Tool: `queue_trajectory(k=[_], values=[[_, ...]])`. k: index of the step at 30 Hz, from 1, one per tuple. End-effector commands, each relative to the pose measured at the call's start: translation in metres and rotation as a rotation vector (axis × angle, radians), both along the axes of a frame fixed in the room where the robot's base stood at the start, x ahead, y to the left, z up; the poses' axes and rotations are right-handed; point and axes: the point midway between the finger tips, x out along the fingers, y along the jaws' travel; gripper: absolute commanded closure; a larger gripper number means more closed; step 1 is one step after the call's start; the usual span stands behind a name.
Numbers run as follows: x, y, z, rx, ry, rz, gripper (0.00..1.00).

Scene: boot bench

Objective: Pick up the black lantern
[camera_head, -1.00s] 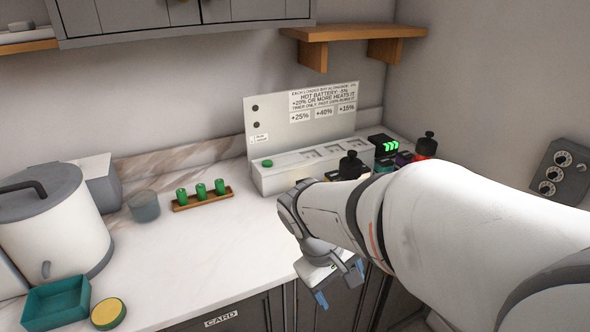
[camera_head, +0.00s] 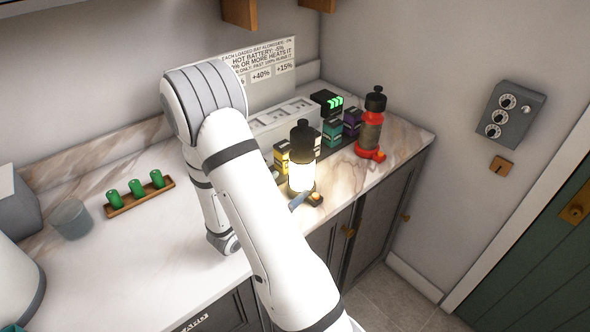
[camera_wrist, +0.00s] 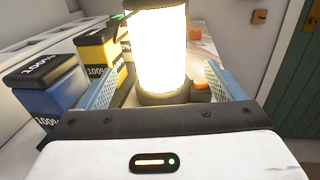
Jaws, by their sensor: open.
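The black lantern (camera_head: 301,158) stands upright on the counter near its front edge, with a black top, a black base and a brightly glowing middle. In the wrist view its glowing body (camera_wrist: 158,50) and dark base stand between the two blue fingers of my gripper (camera_wrist: 166,88). The fingers are open, one on each side, with a visible gap at the right. Whether the left finger touches the lantern I cannot tell. In the head view my arm hides most of the gripper; only a blue fingertip shows beside the lantern's base.
A red lantern (camera_head: 370,125) stands farther right on the counter. Yellow (camera_wrist: 97,52) and blue (camera_wrist: 48,88) battery blocks stand close to the left finger. A charger (camera_head: 285,118) is behind. Green cylinders sit in a wooden rack (camera_head: 140,198) at left. The counter's front edge is close.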

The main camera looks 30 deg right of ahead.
Motion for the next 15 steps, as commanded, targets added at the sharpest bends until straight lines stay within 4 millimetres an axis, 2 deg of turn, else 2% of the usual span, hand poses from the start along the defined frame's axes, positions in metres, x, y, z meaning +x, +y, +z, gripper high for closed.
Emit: queue_trajectory(k=[11,15], values=[[0.013,-0.032,0.0,-0.004,0.007,0.015,0.12],[0.018,-0.052,-0.001,-0.005,0.008,0.014,0.12]])
